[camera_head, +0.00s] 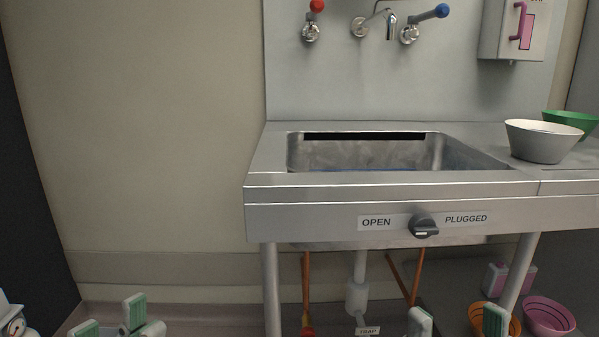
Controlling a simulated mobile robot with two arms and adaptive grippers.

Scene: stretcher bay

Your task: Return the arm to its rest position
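My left gripper (110,322) shows at the bottom left, low in front of the bare wall. Most of both arms is out of view.
A steel sink (468,154) stands ahead, with a black knob (425,228) between OPEN and PLUGGED labels. A white bowl (541,145) and a green bowl (571,121) stand at right. Orange (510,317) and pink (548,316) basins lie below. The wall (150,140) at left is bare.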

